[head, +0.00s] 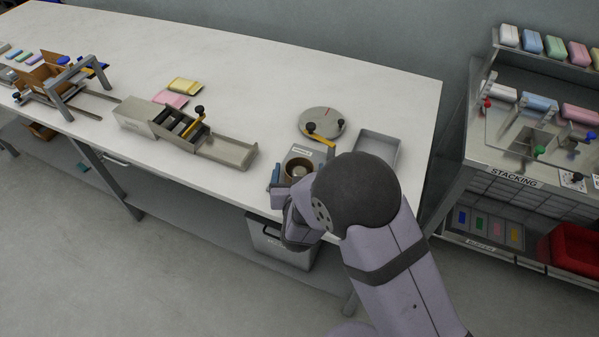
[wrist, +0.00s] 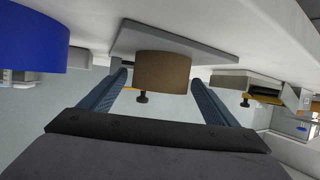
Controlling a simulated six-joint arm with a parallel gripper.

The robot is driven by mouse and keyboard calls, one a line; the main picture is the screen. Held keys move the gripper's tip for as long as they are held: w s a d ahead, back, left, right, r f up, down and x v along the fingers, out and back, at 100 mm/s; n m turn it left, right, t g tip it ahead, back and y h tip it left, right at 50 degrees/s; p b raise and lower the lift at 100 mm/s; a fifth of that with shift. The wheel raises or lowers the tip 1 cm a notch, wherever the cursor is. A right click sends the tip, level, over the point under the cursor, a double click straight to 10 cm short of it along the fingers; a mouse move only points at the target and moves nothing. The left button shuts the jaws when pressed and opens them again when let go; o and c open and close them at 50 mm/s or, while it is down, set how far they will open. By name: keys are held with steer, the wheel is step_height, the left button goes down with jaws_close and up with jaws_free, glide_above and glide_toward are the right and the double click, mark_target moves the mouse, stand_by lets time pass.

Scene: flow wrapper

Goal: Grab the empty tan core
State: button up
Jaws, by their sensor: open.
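The tan core (head: 299,168) is a short brown ring on a grey stand near the table's front edge. In the wrist view the tan core (wrist: 162,72) appears as a brown cylinder at the centre, projecting from a flat grey plate (wrist: 125,45). My gripper (wrist: 158,78) is open, with one blue-grey finger to each side of the core in the picture. Whether the fingertips reach past its near edge I cannot tell. In the head view one finger of my gripper (head: 277,173) shows left of the core; my wrist hides the rest.
A round grey disc (head: 322,122) with a yellow-handled lever lies behind the core, and a shallow grey tray (head: 377,151) to its right. A grey bin (head: 278,240) stands below the table edge. A blue cylinder (wrist: 32,38) is at left in the wrist view.

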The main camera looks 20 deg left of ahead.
steer(key=c, duration=1.1)
steer(key=shift+r, duration=0.1)
steer(key=shift+r, duration=4.9)
